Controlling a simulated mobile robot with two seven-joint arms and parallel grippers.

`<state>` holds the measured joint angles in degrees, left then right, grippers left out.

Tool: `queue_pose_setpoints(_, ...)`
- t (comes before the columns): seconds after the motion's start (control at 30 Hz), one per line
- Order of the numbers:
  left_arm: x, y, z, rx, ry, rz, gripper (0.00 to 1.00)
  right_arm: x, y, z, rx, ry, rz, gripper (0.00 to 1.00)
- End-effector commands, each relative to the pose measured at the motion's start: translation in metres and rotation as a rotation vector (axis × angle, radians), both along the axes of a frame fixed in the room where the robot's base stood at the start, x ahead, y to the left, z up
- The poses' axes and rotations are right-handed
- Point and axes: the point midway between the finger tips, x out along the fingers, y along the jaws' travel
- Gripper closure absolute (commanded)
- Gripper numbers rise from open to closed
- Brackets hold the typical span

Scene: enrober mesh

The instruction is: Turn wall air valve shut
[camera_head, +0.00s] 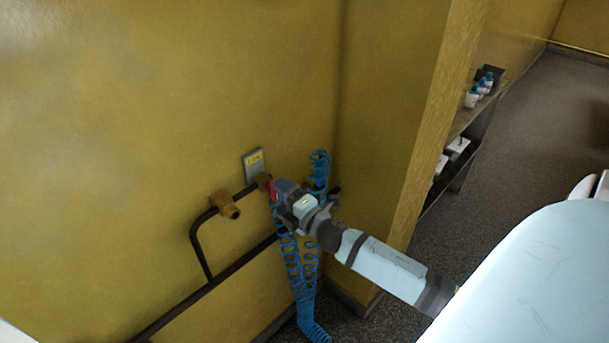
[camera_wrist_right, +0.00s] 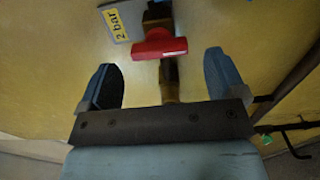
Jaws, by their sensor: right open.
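The wall air valve has a red handle (camera_head: 270,189) on a brass body, just below a grey tag, on the yellow wall. In the right wrist view the red handle (camera_wrist_right: 159,46) lies crosswise in the picture, with a brass pipe (camera_wrist_right: 169,80) running below it. My right gripper (camera_head: 279,190) is at the valve and partly hides it in the head view. In the wrist view the gripper (camera_wrist_right: 160,62) is open, its two blue-grey fingers to the left and right of the handle with gaps on both sides. My left gripper is not in view.
A tag reading "2 bar" (camera_wrist_right: 118,18) is beside the valve. A brass fitting (camera_head: 226,205) and dark pipe (camera_head: 195,243) are to its left. A coiled blue hose (camera_head: 302,270) hangs under and beside my right gripper. A shelf with bottles (camera_head: 473,96) stands beyond the wall corner.

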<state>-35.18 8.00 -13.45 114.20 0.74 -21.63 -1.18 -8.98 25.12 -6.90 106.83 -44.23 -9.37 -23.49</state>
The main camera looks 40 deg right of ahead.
Motion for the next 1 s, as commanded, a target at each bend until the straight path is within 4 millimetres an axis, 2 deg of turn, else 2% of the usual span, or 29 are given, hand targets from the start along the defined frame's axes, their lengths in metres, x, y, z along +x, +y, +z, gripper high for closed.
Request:
queue_pose_setpoints(0.03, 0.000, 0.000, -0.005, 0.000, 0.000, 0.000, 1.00, -0.014, 0.000, -0.004, 0.000, 0.003, 0.001, 0.11)
queue_pose_setpoints(0.2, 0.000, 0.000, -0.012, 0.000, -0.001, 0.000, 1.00, -0.052, -0.004, -0.003, 0.000, 0.002, 0.000, 0.11)
queue_pose_setpoints(0.43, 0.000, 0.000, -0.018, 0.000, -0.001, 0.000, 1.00, -0.088, -0.006, -0.002, 0.001, 0.001, 0.001, 0.11)
queue_pose_setpoints(0.63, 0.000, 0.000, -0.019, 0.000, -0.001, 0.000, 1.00, -0.098, -0.007, 0.000, 0.000, 0.000, 0.000, 0.11)
queue_pose_setpoints(1.0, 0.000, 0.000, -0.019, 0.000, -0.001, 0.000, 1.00, -0.099, -0.007, 0.000, 0.000, 0.000, 0.000, 0.11)
